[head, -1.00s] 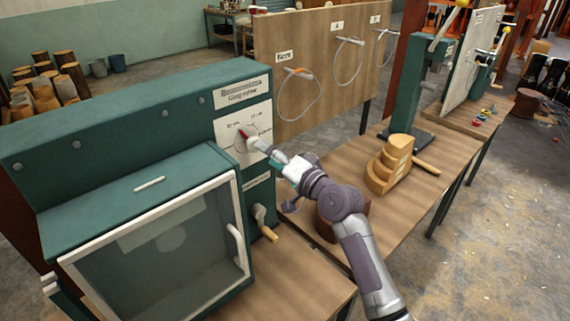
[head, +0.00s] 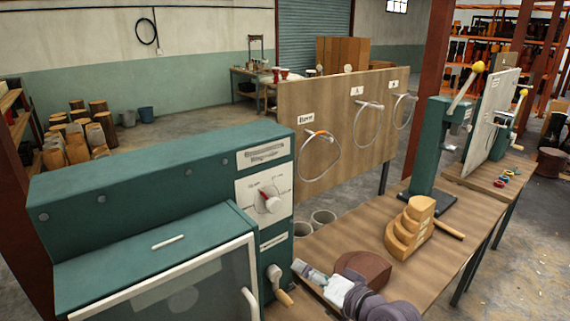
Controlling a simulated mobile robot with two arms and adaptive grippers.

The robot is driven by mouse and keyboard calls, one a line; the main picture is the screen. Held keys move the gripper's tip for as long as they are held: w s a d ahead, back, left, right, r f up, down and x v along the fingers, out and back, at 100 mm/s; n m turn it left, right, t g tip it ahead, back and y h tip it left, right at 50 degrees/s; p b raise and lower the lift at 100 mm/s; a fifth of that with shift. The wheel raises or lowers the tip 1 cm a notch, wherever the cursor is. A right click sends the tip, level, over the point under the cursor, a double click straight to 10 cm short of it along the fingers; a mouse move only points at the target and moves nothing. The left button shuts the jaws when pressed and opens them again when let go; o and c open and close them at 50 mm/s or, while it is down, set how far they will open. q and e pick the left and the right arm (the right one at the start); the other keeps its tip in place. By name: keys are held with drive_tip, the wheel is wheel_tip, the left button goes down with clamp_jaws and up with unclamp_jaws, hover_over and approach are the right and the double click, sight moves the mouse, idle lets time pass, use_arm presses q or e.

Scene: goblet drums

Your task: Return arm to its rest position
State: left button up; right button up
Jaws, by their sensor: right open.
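My right arm shows at the bottom of the head view, and its gripper (head: 302,268) points left over the wooden bench, beside the green machine's (head: 140,175) right end. The gripper is open, with nothing seen between its fingers. It is apart from and below the dial knob (head: 268,203) with the red pointer on the machine's white panel. Most of my right arm is cut off by the lower edge. My left gripper is not in view.
A crank with a wooden handle (head: 279,284) sticks out of the machine close to my gripper. A round brown block (head: 363,272) lies just behind it. A stepped wooden block (head: 410,228) and a green press (head: 427,150) stand farther right on the bench (head: 345,225).

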drive_tip(key=s+d+f+n+g+h, duration=0.2)
drive_tip(key=s+f, duration=0.4)
drive_tip(key=s, duration=0.1)
drive_tip(key=s+d+f+n+g+h, duration=0.1)
drive_tip(key=s+d+f+g+h, duration=0.15)
drive_tip(key=s+f, duration=0.4)
drive_tip(key=s+d+f+n+g+h, duration=0.15)
drive_tip(key=s+d, duration=0.25)
drive_tip(key=s, duration=0.5)
drive_tip(key=s+d+f+n+g+h, duration=0.1)
drive_tip(key=s+d+f+g+h, duration=0.3)
drive_tip(key=s, duration=0.5)
wheel_tip(320, 180, down, 28)
drive_tip(key=y+b, duration=0.1)
drive_tip(key=b, duration=0.2)
drive_tip(key=s+d+f+g+b, duration=0.1)
drive_tip(key=s+d+f+b, duration=0.2)
drive_tip(key=s+f, duration=1.4)
wheel_tip(320, 180, down, 2)
drive_tip(key=shift+s+d+f, duration=0.15)
drive_tip(key=shift+s+f, duration=0.05)
drive_tip(key=shift+s, duration=0.05)
